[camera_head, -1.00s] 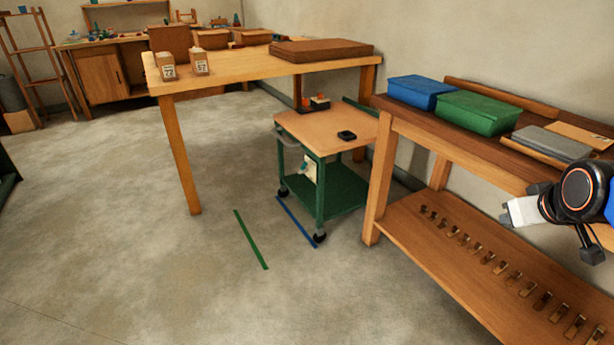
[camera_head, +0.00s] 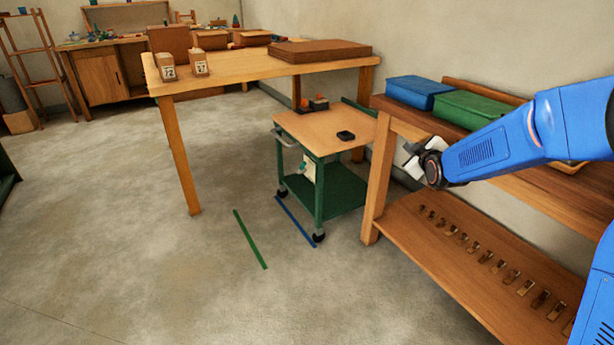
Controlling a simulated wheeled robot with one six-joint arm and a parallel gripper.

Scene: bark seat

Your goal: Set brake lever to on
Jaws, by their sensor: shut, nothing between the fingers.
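A green cart (camera_head: 320,196) with a wooden top (camera_head: 322,128) stands between the tall wooden table and the workbench. A small black object (camera_head: 346,135) lies on the cart's top. A pale tag-like piece (camera_head: 309,172) shows on the cart's near left side, and a grey handle (camera_head: 284,140) is at its left end. I cannot make out which part is the brake lever. My gripper (camera_head: 411,163) is shut and empty, right of the cart and in front of the workbench leg, apart from the cart in the picture.
The workbench (camera_head: 376,195) on the right carries blue (camera_head: 418,91) and green (camera_head: 472,108) boxes. The tall table (camera_head: 230,73) stands behind the cart. Green (camera_head: 250,239) and blue (camera_head: 296,222) floor strips lie by the cart. Floor at left is clear.

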